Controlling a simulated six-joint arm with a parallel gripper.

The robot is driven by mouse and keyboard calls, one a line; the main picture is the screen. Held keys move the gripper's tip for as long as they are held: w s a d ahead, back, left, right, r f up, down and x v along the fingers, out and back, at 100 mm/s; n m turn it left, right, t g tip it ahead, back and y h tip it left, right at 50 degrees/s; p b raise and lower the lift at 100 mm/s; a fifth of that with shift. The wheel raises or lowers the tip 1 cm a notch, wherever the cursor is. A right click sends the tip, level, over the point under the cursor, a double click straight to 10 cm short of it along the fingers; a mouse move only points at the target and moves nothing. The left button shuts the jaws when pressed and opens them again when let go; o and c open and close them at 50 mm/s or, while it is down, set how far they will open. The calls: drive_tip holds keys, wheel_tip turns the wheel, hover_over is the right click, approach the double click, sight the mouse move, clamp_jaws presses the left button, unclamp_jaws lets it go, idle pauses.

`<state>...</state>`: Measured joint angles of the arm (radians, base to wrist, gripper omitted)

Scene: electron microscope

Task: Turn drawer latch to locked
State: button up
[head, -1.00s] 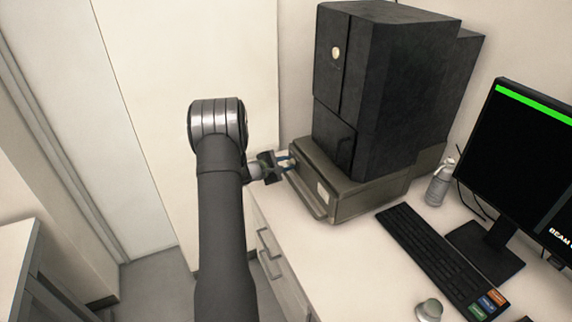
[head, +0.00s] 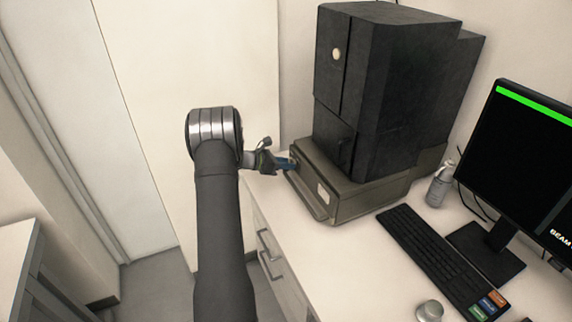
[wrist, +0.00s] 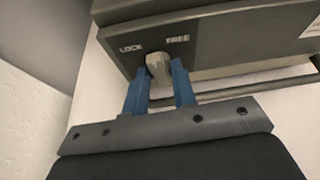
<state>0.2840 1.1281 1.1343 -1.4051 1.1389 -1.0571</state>
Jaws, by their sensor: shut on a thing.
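The drawer latch (wrist: 157,66) is a small pale knob on the dark drawer front (wrist: 215,40), between the printed words LOCK on the left and FREE on the right. In the wrist view the latch leans slightly toward LOCK at its upper end. My gripper (wrist: 160,82) has its two blue fingers on either side of the latch and is shut on it. In the head view my gripper (head: 291,164) is at the left end of the drawer unit (head: 355,200), and the latch is hidden there by the fingers.
A handle bar (head: 310,198) runs along the drawer front. The tall black microscope housing (head: 385,90) stands on the drawer unit. A keyboard (head: 440,255), bottle (head: 440,185), monitor (head: 535,170) and round knob (head: 430,310) are to the right.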

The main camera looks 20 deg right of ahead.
drive_tip(key=n+g, duration=0.2)
drive_tip(key=n, duration=0.1)
drive_tip(key=shift+w, duration=0.1)
drive_tip(key=shift+f+n+g+h, duration=0.1)
drive_tip(key=shift+n+g+h, duration=0.3)
drive_tip(key=shift+n+g, duration=0.6)
drive_tip(key=shift+w+n, duration=0.1)
drive_tip(key=shift+n, duration=0.3)
drive_tip(key=o, duration=1)
drive_tip(key=shift+c, duration=0.2)
drive_tip(key=v, duration=1.7)
drive_tip(key=shift+a, duration=0.25)
